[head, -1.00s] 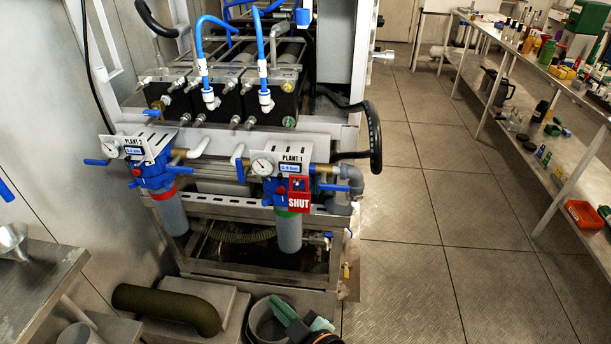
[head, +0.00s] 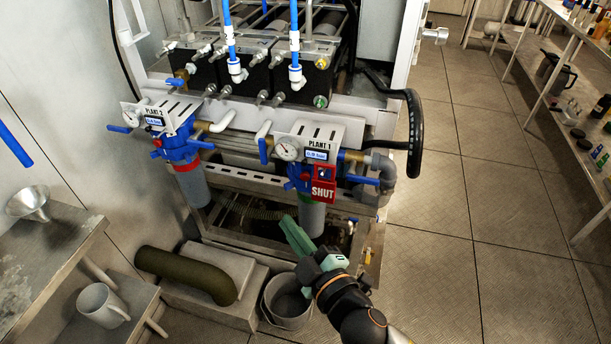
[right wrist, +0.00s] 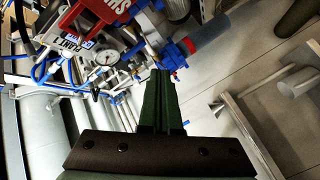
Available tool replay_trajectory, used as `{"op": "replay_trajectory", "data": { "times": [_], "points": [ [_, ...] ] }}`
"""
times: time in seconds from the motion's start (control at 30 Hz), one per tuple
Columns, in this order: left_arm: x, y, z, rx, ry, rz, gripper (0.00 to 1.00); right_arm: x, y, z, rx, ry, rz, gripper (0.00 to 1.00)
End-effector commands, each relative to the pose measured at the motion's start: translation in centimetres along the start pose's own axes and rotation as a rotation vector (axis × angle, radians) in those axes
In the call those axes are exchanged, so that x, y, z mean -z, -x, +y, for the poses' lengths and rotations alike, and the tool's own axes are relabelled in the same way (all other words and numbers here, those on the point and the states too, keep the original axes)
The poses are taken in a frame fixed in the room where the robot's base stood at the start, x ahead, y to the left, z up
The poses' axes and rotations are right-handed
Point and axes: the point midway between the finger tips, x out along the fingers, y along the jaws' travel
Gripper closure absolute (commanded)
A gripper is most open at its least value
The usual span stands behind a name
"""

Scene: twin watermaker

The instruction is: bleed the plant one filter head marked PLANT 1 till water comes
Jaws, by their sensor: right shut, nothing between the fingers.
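The PLANT 1 filter head is a blue body (head: 300,176) under a white plate marked PLANT 1 (head: 318,132), with a round gauge (head: 288,150) and blue handles. A red SHUT tag (head: 323,190) hangs on its front; a pale bowl (head: 311,218) with a green ring is below. In the right wrist view the SHUT tag (right wrist: 95,12), plate (right wrist: 70,40) and gauge (right wrist: 105,57) show upside down. My right gripper (head: 287,222) has green fingers, shut and empty, below and in front of the head; they also show in the wrist view (right wrist: 160,75). My left gripper is out of view.
The PLANT 2 filter head (head: 178,145) is to the left. A grey bucket (head: 270,308) stands on the floor below my right arm. A dark green pipe elbow (head: 185,272), a white jug (head: 100,305) and a funnel (head: 28,203) are at left. The floor at right is clear.

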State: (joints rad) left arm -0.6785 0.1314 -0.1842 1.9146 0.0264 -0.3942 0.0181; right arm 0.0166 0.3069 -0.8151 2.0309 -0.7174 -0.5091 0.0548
Motion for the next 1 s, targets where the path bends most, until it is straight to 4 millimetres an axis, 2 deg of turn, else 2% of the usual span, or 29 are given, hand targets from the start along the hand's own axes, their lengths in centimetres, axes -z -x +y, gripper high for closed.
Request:
{"op": "replay_trajectory", "data": {
  "times": [0.6,1.0],
  "points": [
    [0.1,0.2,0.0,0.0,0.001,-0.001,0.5,-3.7,-5.1,3.8,-0.001,0.001,-0.002,1.0],
    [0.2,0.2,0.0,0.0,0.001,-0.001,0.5,-4.5,-6.1,4.5,0.0,-0.001,-0.001,1.0]
  ]
}}
